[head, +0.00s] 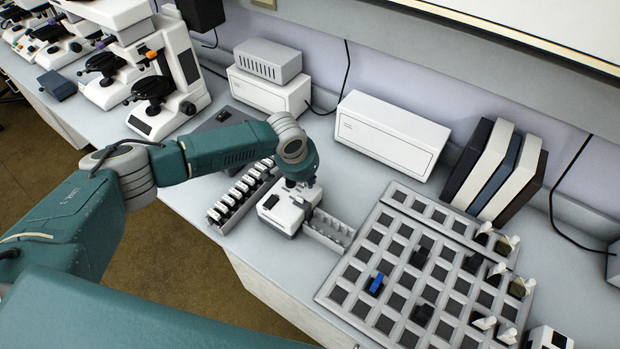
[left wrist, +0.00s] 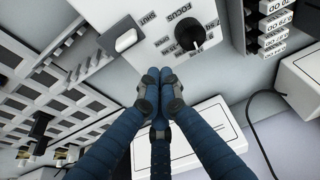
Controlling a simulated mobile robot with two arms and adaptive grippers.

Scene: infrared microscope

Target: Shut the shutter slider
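A small white unit (head: 283,212) stands on the bench below my left gripper. In the left wrist view its white panel (left wrist: 165,20) carries a black round knob (left wrist: 190,35) marked FOCUS. Beside it, to the left, is a pale slider knob (left wrist: 126,40) in a dark slot, with small lettering at both ends; the upper end seems to read SHUT. My left gripper (left wrist: 159,78) has its dark fingers brought together at the tips, with nothing seen between them. The tips are just below the panel in that picture, apart from the slider knob. My right gripper is in neither view.
A grey grid tray (head: 345,312) with black and blue pieces lies to the right. A narrow rack (head: 328,232) adjoins the unit, and a slotted rack (head: 240,196) stands left. White boxes (head: 390,135) stand behind, microscopes (head: 165,75) farther left.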

